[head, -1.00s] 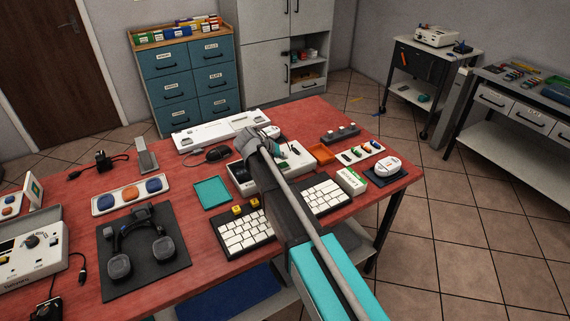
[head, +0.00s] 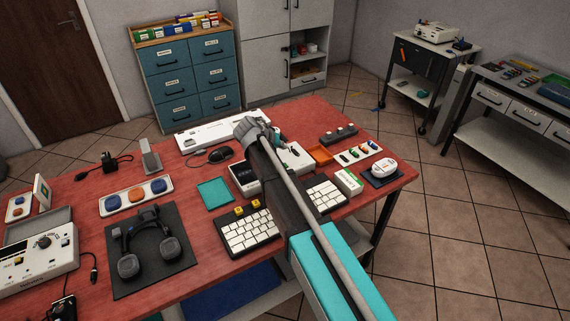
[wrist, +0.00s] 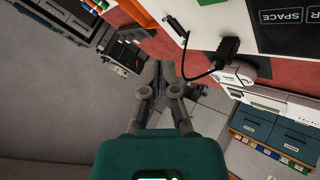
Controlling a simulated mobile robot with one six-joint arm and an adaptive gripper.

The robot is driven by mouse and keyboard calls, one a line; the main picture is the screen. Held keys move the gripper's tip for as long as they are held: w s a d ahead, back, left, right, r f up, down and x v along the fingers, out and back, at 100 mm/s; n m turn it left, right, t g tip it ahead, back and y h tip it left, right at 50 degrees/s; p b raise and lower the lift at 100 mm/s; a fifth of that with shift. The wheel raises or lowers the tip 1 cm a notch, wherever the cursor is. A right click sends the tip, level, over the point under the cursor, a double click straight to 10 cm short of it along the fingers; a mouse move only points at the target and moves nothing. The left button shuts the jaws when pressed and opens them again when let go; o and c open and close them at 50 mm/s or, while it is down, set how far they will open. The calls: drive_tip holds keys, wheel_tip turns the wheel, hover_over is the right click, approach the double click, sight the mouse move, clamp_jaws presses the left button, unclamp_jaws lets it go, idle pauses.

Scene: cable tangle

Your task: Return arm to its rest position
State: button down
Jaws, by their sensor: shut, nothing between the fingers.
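My arm (head: 295,200) reaches out over the red table (head: 90,205) in the head view, with its grey joint (head: 252,130) above the back middle of the table. My gripper is not clearly visible there. In the wrist view my gripper (wrist: 164,72) shows with its two grey fingers close together and nothing between them. It is tilted, and the room appears rotated around it. A black plug on a cable (wrist: 226,50) shows to its upper right. I cannot tell the exact distance from the fingers to the table.
A teal drawer cabinet (head: 190,80) stands behind. Open floor (head: 450,230) lies to the right.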

idle(0.4)
drive_tip(key=shift+s+d, duration=0.2)
drive_tip(key=shift+d, duration=0.1)
drive_tip(key=s+d+f+g+y+p, duration=0.1)
drive_tip(key=s+d+g+y+p, duration=0.3)
drive_tip(key=s+d, duration=1.9)
drive_tip(key=s+g+y, duration=0.2)
drive_tip(key=shift+f+g, duration=0.2)
drive_tip(key=shift+g, duration=0.1)
